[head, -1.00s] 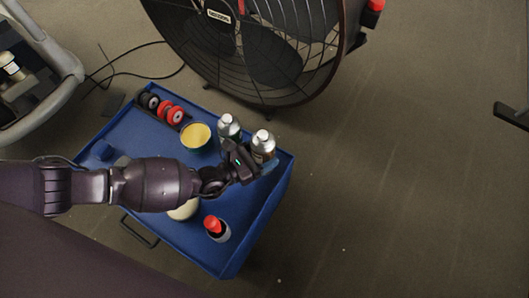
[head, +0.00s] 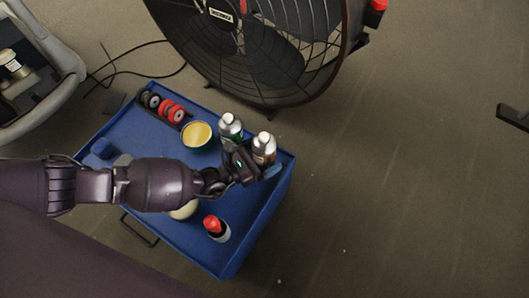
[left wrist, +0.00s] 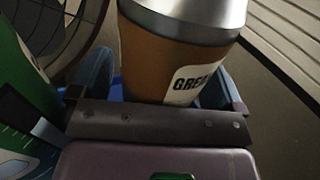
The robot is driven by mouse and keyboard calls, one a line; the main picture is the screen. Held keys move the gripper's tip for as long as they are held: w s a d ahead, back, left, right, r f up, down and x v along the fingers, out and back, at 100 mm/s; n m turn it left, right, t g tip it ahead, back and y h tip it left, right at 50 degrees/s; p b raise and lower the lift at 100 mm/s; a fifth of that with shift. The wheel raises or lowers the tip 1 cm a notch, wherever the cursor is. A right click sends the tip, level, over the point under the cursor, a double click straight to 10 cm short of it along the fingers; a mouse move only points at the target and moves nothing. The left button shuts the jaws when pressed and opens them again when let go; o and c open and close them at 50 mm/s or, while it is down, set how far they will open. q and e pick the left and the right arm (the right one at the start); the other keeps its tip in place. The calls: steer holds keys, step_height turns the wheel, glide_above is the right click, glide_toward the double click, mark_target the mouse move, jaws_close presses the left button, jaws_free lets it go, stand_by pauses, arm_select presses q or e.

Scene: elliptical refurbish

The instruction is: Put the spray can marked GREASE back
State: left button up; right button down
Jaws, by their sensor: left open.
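The GREASE spray can (head: 264,150) stands upright at the right corner of the blue cart top (head: 262,205). It has a silver top and an orange-brown body; its white label, partly cut off, shows in the left wrist view (left wrist: 180,60). My left gripper (head: 258,166) is at the can. Its blue fingers stand open on either side of the can in the left wrist view (left wrist: 157,88). I cannot tell whether they touch it. The can's base is hidden. My right gripper is not in view.
A green can with a silver top (head: 230,126) stands close to the left of the GREASE can. A yellow-filled bowl (head: 198,134), red and black wheels (head: 172,112) and a red-capped bottle (head: 215,228) are on the cart. A large fan (head: 270,50) stands behind it.

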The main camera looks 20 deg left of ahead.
arm_select(q)
steer(key=shift+r, duration=0.2)
steer(key=p+v, duration=0.1)
steer(key=v, duration=0.9)
steer(key=shift+s+a+p, duration=0.3)
steer(key=shift+s+a, duration=0.35)
steer(key=shift+s, duration=0.1)
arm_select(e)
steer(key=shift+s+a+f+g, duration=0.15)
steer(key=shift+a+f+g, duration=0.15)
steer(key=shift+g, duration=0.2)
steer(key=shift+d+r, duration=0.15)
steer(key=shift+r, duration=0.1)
